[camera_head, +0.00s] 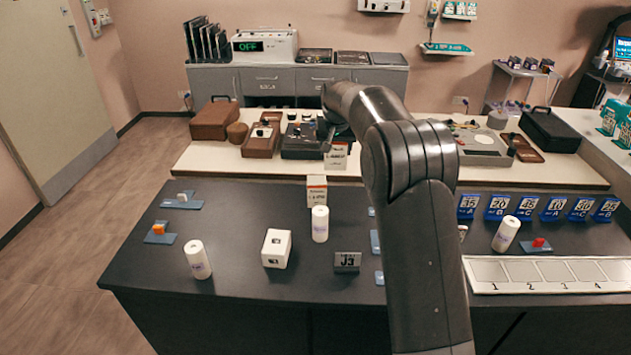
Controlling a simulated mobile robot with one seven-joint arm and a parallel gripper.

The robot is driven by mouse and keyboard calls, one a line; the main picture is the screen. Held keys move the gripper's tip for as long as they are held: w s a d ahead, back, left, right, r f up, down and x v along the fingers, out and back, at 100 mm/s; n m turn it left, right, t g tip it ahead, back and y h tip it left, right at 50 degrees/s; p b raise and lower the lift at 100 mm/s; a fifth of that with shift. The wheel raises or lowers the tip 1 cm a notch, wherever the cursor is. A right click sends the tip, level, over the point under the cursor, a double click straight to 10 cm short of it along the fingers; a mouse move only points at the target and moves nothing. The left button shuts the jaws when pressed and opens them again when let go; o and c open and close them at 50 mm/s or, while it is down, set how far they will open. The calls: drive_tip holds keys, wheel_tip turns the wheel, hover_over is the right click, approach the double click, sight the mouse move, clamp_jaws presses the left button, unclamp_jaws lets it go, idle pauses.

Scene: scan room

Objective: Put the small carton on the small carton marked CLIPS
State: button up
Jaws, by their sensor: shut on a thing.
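My gripper (328,139) is over the back edge of the dark counter, its fingers partly hidden by my arm. It is shut on a small white carton (337,158) with reddish print, which hangs below the fingers. Another small carton (317,191), white with an orange band near its top, stands upright on the counter, lower in the picture and slightly left of the held one. Its print is too small to read, so I cannot confirm the word CLIPS. The two cartons look apart, but the gap in depth is hard to judge.
A white bottle (320,224) stands just in front of the standing carton. A white box (276,248), another bottle (197,259) and a dark J3 block (347,262) are nearby. Blue signs (525,207) and a numbered tray (548,274) lie right.

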drive_tip(key=w+d+r, duration=0.1)
drive_tip(key=d+r, duration=0.1)
drive_tip(key=d, duration=0.3)
hover_over(317, 179)
wheel_tip(317, 179, down, 7)
drive_tip(key=shift+w+f, duration=0.15)
drive_tip(key=shift+f, duration=1.9)
drive_tip(key=shift+f, duration=0.15)
drive_tip(key=o, duration=1)
drive_tip(key=v, duration=1.2)
